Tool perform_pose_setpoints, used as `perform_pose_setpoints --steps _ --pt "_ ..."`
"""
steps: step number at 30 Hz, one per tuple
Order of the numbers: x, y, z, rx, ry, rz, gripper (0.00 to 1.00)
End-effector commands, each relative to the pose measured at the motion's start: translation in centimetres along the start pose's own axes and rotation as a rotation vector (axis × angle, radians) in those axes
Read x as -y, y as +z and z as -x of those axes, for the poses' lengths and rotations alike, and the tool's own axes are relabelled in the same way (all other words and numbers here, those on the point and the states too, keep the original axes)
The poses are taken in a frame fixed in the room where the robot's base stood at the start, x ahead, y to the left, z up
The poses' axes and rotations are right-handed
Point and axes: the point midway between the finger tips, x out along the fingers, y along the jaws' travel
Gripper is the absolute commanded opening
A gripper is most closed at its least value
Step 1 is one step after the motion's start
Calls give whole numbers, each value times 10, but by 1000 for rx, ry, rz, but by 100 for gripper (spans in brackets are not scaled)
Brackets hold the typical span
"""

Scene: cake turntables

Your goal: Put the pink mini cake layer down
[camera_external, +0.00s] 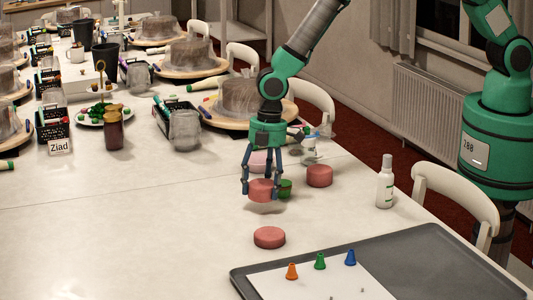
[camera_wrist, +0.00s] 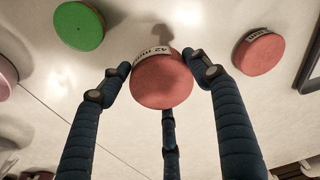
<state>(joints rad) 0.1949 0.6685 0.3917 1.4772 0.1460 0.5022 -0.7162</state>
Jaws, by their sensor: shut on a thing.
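My gripper (camera_external: 262,185) is shut on a pink mini cake layer (camera_external: 261,191) and holds it a little above the white table, with its shadow below. In the wrist view the held layer (camera_wrist: 161,82) sits between my fingers (camera_wrist: 160,80), a partly readable label on its side. A similar pink layer (camera_external: 269,238) lies on the table nearer the camera, apart from the held one; a layer with a label (camera_wrist: 259,53) shows at right in the wrist view.
A green layer (camera_external: 286,188), another pink layer (camera_external: 319,176) and a paler pink one (camera_external: 259,161) stand close behind. A white bottle (camera_external: 385,182) is at the right. A grey tray (camera_external: 430,260) with small coloured cones is at the front right. The table's left front is clear.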

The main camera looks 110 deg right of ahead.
Motion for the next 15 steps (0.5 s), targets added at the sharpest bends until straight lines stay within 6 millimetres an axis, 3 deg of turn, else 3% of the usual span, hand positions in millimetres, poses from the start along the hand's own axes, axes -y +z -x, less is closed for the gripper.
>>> perform_pose_setpoints --steps 6,15 --pt "-18 -28 -8 0 0 2 36" --pt "-27 -43 -10 0 0 1 36"
